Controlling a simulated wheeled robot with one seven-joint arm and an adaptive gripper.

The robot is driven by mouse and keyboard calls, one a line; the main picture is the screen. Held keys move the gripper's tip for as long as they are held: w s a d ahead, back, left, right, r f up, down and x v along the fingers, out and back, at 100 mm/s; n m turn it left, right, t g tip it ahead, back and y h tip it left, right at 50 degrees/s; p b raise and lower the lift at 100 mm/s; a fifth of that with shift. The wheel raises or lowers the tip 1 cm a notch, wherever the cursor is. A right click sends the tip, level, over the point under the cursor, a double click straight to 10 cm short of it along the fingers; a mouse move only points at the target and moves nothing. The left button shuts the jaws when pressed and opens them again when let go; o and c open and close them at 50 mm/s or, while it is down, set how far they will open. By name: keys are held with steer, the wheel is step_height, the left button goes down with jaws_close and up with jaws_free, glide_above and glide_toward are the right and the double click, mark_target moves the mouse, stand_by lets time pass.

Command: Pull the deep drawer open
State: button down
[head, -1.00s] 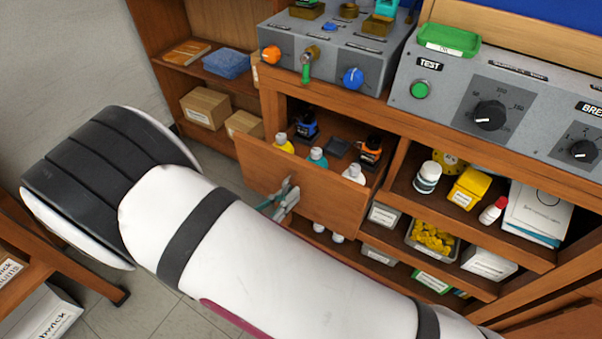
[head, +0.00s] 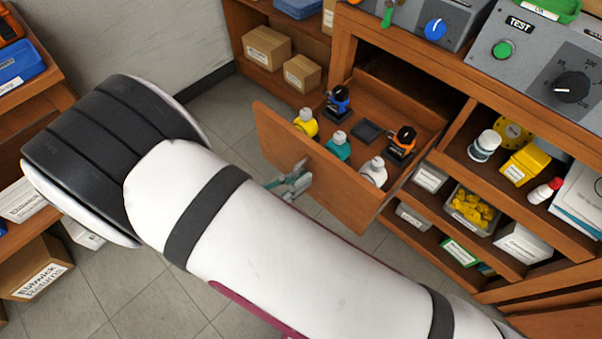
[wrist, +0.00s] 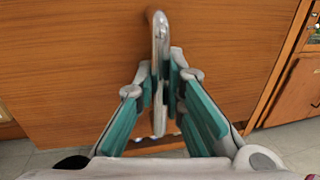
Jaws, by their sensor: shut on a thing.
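The deep drawer (head: 335,192) is pulled well out of the wooden bench, and its inside shows. It holds a yellow bottle (head: 306,122), a teal bottle (head: 338,147), a white bottle (head: 374,172), a blue-and-black item (head: 338,100) and an orange-and-black item (head: 402,143). My gripper (head: 300,180) is at the outer face of the drawer front. In the wrist view my gripper (wrist: 162,95) is shut on the metal bar handle (wrist: 159,38), whose upper end shows above the fingers. My arm hides part of the floor below the drawer.
Open shelves right of the drawer hold a white jar (head: 485,146), a yellow container (head: 524,164) and a bin of yellow parts (head: 470,208). Cardboard boxes (head: 267,47) stand on a back shelf. Another shelf unit with boxes (head: 36,268) stands at left.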

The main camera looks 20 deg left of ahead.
steer(key=shift+f, duration=0.1)
steer(key=c, duration=1.7)
jaws_free()
steer(key=shift+o, duration=0.2)
steer(key=v, duration=0.7)
steer(key=shift+s+a, duration=0.2)
steer(key=shift+s, duration=0.1)
